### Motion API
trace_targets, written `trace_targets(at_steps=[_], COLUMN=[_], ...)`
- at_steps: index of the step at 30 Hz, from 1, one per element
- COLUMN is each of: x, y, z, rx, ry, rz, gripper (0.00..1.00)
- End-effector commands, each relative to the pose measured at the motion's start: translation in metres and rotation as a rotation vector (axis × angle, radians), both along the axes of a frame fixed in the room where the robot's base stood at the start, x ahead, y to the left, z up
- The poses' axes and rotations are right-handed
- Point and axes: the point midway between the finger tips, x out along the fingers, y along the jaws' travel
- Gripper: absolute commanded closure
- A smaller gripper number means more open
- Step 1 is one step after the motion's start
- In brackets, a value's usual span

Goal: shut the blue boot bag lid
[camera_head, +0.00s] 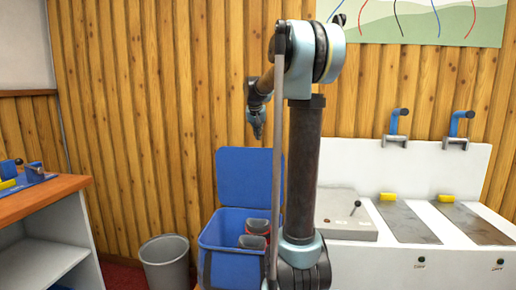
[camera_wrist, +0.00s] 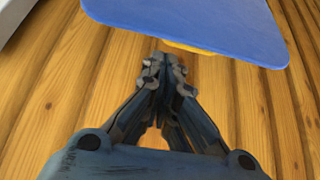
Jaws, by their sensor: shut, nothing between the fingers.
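The blue boot bag (camera_head: 222,232) stands on the floor, with its blue lid (camera_head: 247,178) raised upright at the back. Two dark boots with red trim (camera_head: 256,228) show inside the open bag. My gripper (camera_head: 258,132) is above the lid's top edge in the head view. In the wrist view my gripper (camera_wrist: 165,65) is shut and empty, with the blue lid (camera_wrist: 200,22) just beyond the fingertips. A yellow strip shows under the lid's near edge. I cannot tell whether the fingers touch the lid. My arm hides part of the bag's right side.
A grey bin (camera_head: 166,262) stands left of the bag. A wooden-topped bench (camera_head: 40,198) is at the far left. A white bench with sloped metal plates (camera_head: 408,222) and blue clamps stands at the right. The wooden log wall (camera_head: 150,120) rises behind the bag.

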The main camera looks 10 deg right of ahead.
Motion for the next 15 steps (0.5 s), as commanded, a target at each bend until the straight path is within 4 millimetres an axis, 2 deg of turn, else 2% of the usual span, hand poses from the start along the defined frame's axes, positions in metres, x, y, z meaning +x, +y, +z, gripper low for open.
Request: trace_targets(at_steps=[3,8,15], x=[0.019,0.029,0.046], y=[0.001,0.0,-0.006], z=[0.004,0.001,-0.025], rx=[0.001,0.001,0.001], ry=[-0.013,-0.02,-0.02], rz=[-0.007,-0.012,-0.013], gripper=[1.0,1.0,1.0])
